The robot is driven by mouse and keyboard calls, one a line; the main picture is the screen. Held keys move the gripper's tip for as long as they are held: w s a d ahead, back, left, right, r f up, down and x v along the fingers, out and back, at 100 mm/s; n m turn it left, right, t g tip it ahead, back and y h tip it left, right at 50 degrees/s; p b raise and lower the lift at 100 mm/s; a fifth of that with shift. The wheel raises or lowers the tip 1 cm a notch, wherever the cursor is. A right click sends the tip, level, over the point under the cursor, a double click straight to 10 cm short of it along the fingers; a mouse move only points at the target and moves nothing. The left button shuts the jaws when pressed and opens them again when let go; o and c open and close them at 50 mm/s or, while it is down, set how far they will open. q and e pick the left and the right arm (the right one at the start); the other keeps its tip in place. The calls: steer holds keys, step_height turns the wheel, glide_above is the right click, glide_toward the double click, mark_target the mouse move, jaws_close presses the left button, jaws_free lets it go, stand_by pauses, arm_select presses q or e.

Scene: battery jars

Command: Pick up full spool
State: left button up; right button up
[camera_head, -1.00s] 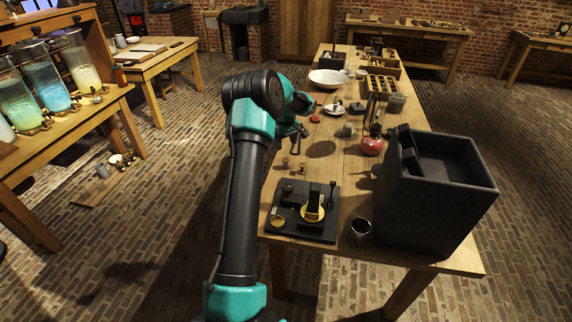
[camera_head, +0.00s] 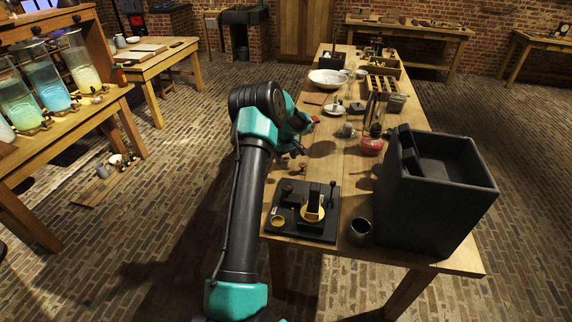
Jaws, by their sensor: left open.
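A small brown spool-like piece (camera_head: 303,167) stands on the long wooden table (camera_head: 342,160), behind the black tray. A second small piece beside it is largely hidden by my arm. They are too small to tell which is a full spool. My left gripper (camera_head: 296,143) is low over the table's left edge, just behind these pieces. It is open, and its fingers are dark and partly hidden by my wrist. I see nothing held in it. My right gripper is not in view.
A black tray (camera_head: 327,230) with a brass-and-black device (camera_head: 313,206) lies at the near edge. A red jar (camera_head: 371,146), a white bowl (camera_head: 327,79) and a compartment box (camera_head: 383,85) are farther back.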

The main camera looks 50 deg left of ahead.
mark_target(286, 159)
arm_select(q)
steer(key=shift+f, duration=0.8)
steer(key=shift+c, duration=0.2)
steer(key=c, duration=1)
steer(key=shift+o, duration=0.2)
step_height(286, 159, up, 10)
steer(key=shift+r, duration=0.1)
